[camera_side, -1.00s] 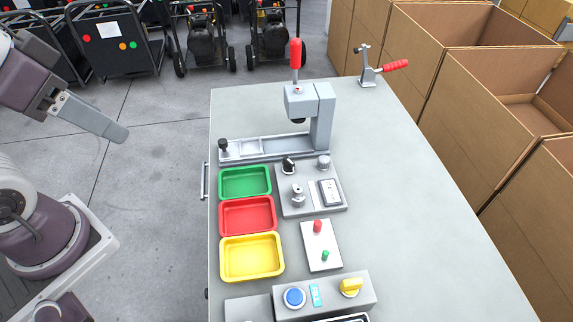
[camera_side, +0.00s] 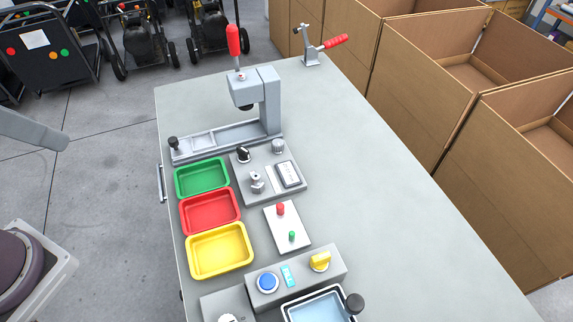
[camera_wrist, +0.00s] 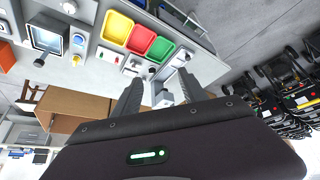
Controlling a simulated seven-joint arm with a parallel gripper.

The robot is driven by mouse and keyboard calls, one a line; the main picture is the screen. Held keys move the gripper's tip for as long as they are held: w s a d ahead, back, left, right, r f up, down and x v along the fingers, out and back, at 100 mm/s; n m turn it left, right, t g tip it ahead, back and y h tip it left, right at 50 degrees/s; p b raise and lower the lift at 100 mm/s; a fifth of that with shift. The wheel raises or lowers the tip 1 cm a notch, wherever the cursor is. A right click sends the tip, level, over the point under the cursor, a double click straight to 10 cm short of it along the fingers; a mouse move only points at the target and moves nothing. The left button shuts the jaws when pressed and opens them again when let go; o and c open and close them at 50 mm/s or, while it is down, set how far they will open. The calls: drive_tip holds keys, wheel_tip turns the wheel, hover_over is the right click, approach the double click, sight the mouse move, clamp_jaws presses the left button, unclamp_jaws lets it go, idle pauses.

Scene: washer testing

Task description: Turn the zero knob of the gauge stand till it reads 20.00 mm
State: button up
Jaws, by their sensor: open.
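The gauge stand appears to be the low grey unit (camera_side: 262,192) on the table in the side view. It carries a black knob (camera_side: 243,155), a silver knob (camera_side: 278,146), a small metal post (camera_side: 256,182) and a small display (camera_side: 288,174). I cannot tell which knob is the zero knob, and the reading is too small to make out. My gripper (camera_wrist: 162,85) is open and empty in the wrist view, well away from the stand. In the side view only part of my arm shows at the left edge.
Green (camera_side: 202,178), red (camera_side: 210,212) and yellow (camera_side: 220,250) trays lie left of the stand. A lever press (camera_side: 268,100) stands behind it. A red-and-green button plate (camera_side: 287,228) and a control box (camera_side: 295,277) are in front. The table's right side is clear.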

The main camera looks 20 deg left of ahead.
drive_tip(key=w+d+g+h, duration=0.15)
drive_tip(key=w+d, duration=0.25)
drive_tip(key=w, duration=0.5)
drive_tip(key=n+y, duration=0.2)
drive_tip(key=y, duration=0.1)
hover_over(278, 142)
drive_tip(key=s, duration=0.3)
wheel_tip(278, 142, down, 24)
drive_tip(key=x, duration=0.6)
drive_tip(key=shift+d+f, duration=0.2)
drive_tip(key=shift+d, duration=0.2)
drive_tip(key=shift+w+f+t+h, duration=0.2)
drive_tip(key=shift+f+t+h, duration=0.05)
drive_tip(key=shift+f, duration=0.2)
clamp_jaws()
